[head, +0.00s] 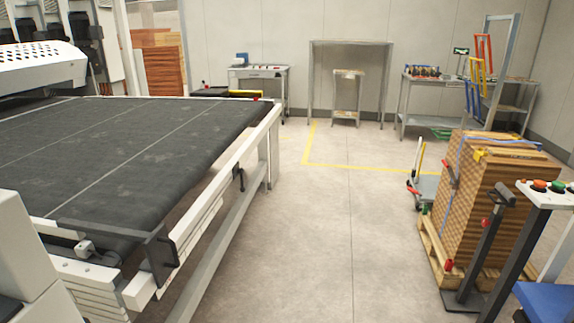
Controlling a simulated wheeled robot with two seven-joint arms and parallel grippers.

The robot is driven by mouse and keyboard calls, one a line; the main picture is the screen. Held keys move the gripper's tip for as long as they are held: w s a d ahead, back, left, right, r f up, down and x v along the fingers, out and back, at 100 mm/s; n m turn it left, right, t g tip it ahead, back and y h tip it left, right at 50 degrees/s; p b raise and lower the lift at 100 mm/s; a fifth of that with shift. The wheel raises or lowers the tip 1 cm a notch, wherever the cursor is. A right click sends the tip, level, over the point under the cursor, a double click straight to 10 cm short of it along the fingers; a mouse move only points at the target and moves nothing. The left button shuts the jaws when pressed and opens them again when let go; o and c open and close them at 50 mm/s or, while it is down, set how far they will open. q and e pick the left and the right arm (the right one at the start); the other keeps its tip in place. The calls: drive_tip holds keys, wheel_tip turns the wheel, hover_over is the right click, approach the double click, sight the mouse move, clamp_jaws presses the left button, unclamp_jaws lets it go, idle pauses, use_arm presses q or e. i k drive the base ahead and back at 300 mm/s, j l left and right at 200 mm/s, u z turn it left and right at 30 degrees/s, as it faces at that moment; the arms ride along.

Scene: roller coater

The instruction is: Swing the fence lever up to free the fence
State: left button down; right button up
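A black bar that looks like the fence (108,233) lies across the near end of the dark conveyor belt (130,150). At its right end a dark upright bracket or handle (160,256) stands by the pale side rail; I cannot tell if this is the fence lever. A small black lever-like handle (239,181) hangs under the rail farther along the right side. A small grey block (85,248) with a cable sits beside the bar. Neither of my grippers is in view.
Open concrete floor (320,220) lies right of the conveyor frame. A workbench (440,85) and metal frame (350,45) stand at the back wall.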

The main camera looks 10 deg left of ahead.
sight(239, 170)
drive_tip(key=i, duration=2)
drive_tip(key=i+u, duration=0.2)
drive_tip(key=k, duration=0.1)
